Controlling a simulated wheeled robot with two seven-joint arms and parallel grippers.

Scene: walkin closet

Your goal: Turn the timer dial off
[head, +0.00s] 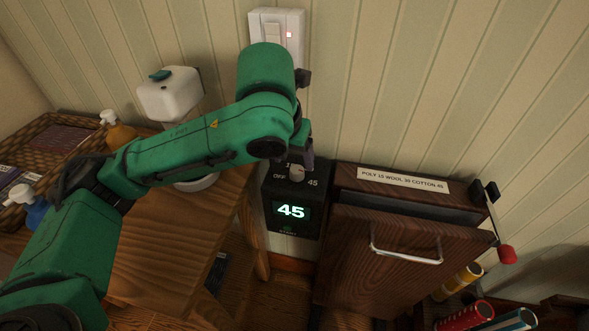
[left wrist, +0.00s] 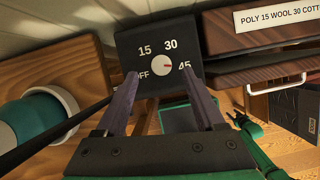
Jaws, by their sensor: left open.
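The timer dial (left wrist: 157,65) is a pale round knob on a black timer box (head: 274,192). Around it stand the marks OFF, 15, 30 and 45. Its red pointer line points right, towards 45. In the head view the left gripper (head: 302,161) points down at the box.
A dark wooden cabinet (head: 380,255) with a metal handle and a label (head: 403,180) stands right of the timer. A red-knobbed lever (head: 506,254) is on its right side. A wooden table (head: 165,260) with a white dispenser (head: 172,95) is left. A switch (head: 272,35) is above.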

